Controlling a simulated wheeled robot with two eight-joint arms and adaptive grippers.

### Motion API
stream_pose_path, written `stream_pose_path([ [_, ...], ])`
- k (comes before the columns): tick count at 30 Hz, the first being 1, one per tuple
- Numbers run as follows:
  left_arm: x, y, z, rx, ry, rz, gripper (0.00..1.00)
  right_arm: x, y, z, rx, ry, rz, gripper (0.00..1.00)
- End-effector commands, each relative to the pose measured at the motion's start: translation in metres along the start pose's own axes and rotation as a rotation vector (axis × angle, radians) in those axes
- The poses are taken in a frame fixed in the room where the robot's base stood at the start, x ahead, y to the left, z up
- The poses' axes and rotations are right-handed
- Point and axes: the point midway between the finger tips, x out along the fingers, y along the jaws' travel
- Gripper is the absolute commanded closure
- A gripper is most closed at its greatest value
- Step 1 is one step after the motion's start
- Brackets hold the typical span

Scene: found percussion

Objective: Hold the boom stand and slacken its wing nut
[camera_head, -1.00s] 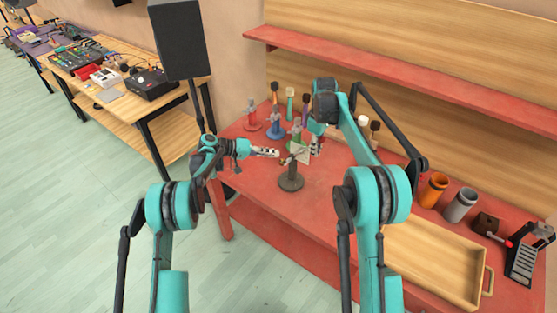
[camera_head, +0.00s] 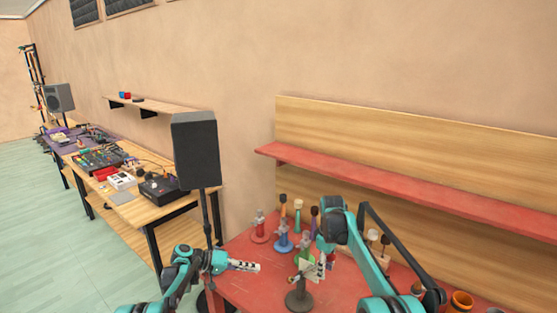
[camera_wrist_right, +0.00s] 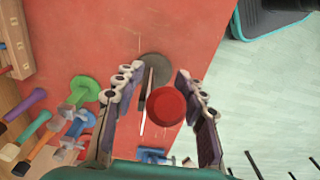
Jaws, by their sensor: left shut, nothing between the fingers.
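The boom stand (camera_head: 299,301) stands upright near the front of the red table, its round dark base low in the head view. In the right wrist view its grey base (camera_wrist_right: 155,68) shows beyond my fingers. My left gripper (camera_head: 259,267) is shut and empty, to the left of the stand and apart from it. My right gripper (camera_head: 324,268) is at the stand's top; in its wrist view its fingers (camera_wrist_right: 158,88) are apart. A red round part (camera_wrist_right: 166,105) lies between them in the picture; contact cannot be told. I cannot make out the wing nut clearly.
Several coloured small stands, including a red one (camera_head: 260,228) and a blue one (camera_head: 284,238), stand behind on the table. A black speaker (camera_head: 195,150) on a pole is at the left. An orange cup (camera_head: 460,303) is at the right. A red shelf (camera_head: 400,182) runs above.

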Motion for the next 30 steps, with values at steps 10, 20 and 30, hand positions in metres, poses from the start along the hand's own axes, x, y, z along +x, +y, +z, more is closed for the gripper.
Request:
stream_pose_path([
  [10, 0.000, 0.000, 0.000, 0.000, 0.000, 0.000, 1.00, -0.003, 0.000, 0.000, 0.000, 0.000, 0.000, 0.59],
  [20, 0.000, 0.000, 0.000, 0.000, 0.000, 0.000, 1.00, -0.061, 0.000, 0.000, 0.000, 0.000, 0.000, 0.59],
  [30, 0.000, 0.000, 0.000, 0.000, 0.000, 0.000, 1.00, -0.114, 0.000, -0.001, 0.000, 0.000, 0.000, 0.59],
])
